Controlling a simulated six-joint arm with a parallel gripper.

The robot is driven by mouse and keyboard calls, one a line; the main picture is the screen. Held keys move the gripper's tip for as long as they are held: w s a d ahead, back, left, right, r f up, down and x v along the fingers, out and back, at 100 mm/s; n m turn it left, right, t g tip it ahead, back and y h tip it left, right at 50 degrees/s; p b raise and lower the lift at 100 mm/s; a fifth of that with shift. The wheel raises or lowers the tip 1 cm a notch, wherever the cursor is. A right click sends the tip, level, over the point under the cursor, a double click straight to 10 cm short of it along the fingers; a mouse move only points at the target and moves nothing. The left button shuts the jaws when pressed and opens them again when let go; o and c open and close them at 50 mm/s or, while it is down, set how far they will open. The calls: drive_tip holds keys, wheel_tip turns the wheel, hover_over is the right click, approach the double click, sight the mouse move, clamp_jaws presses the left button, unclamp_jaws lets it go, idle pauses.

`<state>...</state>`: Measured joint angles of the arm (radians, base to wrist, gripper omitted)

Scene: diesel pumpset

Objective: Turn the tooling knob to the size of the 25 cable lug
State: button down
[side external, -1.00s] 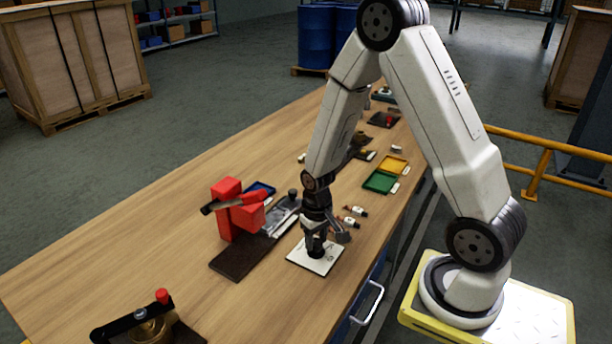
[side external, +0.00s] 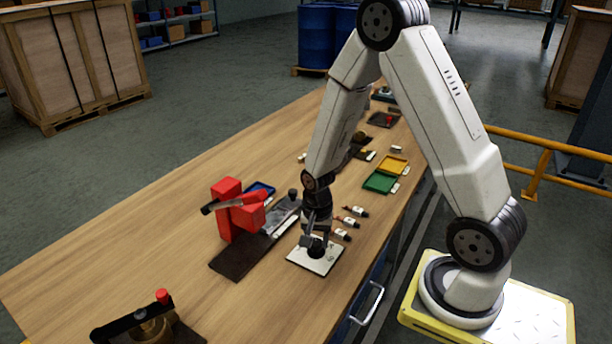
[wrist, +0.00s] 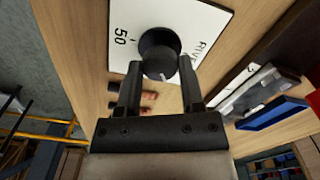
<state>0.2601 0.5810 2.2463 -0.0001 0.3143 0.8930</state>
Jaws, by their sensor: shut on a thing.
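The black tooling knob (wrist: 158,50) stands on a white dial plate (wrist: 205,22) with printed marks. In the wrist view a "50" is readable left of the knob, and cut-off lettering is on the right. A pale pointer line shows on the knob's near lower side. My gripper (wrist: 159,67) is shut on the knob, one finger on each side. In the side view my gripper (side external: 313,243) points down over the plate (side external: 322,264). Three small dark and reddish cable lugs (side external: 348,222) lie beside the plate; their sizes are unreadable. The 25 mark cannot be made out.
A red press-like tool (side external: 228,208) on a dark base stands left of the plate. Green (side external: 379,182) and yellow (side external: 392,165) trays are farther back.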

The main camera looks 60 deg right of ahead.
sight(316, 242)
drive_tip(key=shift+m, duration=0.6)
drive_tip(key=shift+c, duration=1.1)
unclamp_jaws()
drive_tip(key=shift+r, duration=0.15)
drive_tip(key=shift+r, duration=3.75)
